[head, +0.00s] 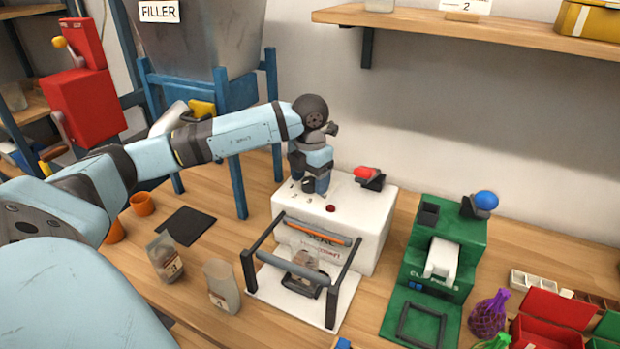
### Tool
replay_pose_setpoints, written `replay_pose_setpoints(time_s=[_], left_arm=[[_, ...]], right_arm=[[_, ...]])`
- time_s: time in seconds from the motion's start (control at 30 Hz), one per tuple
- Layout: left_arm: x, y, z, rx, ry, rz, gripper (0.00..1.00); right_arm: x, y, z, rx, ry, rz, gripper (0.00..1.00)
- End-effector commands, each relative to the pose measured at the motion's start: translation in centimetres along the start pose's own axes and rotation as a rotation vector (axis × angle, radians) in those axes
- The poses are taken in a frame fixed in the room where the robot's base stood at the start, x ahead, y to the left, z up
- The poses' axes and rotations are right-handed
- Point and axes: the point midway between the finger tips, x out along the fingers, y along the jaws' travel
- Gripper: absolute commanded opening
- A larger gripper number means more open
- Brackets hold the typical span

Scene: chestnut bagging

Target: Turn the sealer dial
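The white sealer (352,228) stands on the wooden table near the middle of the head view. Its dial (308,186) is a small dark knob on the top left of the housing, with printed numbers around it. My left gripper (311,182) points down at the dial, with its fingertips low around it. The fingers and the wrist partly hide the dial, and I cannot tell whether they grip it. A red button or lamp (331,208) sits on the sealer beside the dial. My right gripper is not in view.
A clear bag (310,252) is in the sealer's front frame. Two labelled bags (165,257) (221,287) stand to the left. A green machine (440,252) with a blue knob stands to the right. The filler (200,40) rises behind on blue legs. A shelf (480,28) overhangs at upper right.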

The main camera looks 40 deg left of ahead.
Motion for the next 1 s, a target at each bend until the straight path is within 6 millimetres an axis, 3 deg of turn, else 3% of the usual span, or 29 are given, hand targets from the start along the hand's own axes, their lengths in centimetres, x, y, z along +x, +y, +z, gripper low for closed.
replay_pose_setpoints(time_s=[0.27,0.7,1.0], left_arm=[[-1.6,0.0,0.1,-0.001,-0.004,0.000,0.69],[-11.2,0.0,0.1,0.000,-0.005,0.000,0.69],[-13.8,0.0,0.0,0.000,-0.001,0.000,0.69]], right_arm=[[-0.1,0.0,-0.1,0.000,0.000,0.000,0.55],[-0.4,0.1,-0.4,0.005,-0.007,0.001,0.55],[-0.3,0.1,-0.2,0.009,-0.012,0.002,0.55]])
